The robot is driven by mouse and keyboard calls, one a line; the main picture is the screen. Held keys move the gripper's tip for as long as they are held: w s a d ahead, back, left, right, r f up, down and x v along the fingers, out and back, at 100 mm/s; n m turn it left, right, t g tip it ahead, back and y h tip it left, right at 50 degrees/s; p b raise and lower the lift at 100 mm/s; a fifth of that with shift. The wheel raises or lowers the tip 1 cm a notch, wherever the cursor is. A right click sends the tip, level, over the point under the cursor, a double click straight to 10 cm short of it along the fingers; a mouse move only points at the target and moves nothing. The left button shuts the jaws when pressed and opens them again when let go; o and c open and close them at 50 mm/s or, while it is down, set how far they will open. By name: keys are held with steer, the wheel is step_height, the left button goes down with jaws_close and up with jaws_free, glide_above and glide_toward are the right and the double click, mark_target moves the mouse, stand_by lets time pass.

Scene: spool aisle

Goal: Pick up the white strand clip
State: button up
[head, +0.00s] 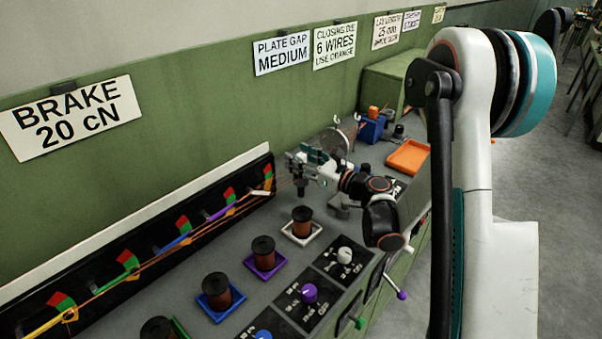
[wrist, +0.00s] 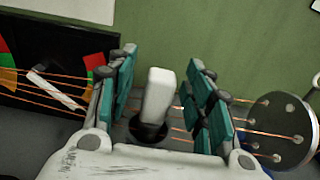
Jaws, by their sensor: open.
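The white strand clip (wrist: 159,92) is an upright white block in the wrist view, with a dark round part at its lower end. My gripper (wrist: 162,62) is open, with one set of teal finger pads on each side of the clip. Gaps show between the pads and the clip, so it is not gripped. In the head view my gripper (head: 312,160) hangs over the bench beside the dark rack, and I cannot make out the clip clearly there.
Copper strands run behind the clip to a round plate with holes (wrist: 280,128) close on the right. The dark rack (wrist: 60,50) with coloured gauges stands left. Spools on coloured trays (head: 264,262) line the bench; an orange tray (head: 408,157) and blue block (head: 373,130) lie farther along.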

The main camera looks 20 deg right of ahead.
jaws_close()
step_height(320, 180, up, 20)
steer(key=p, duration=0.7)
stand_by(0.3)
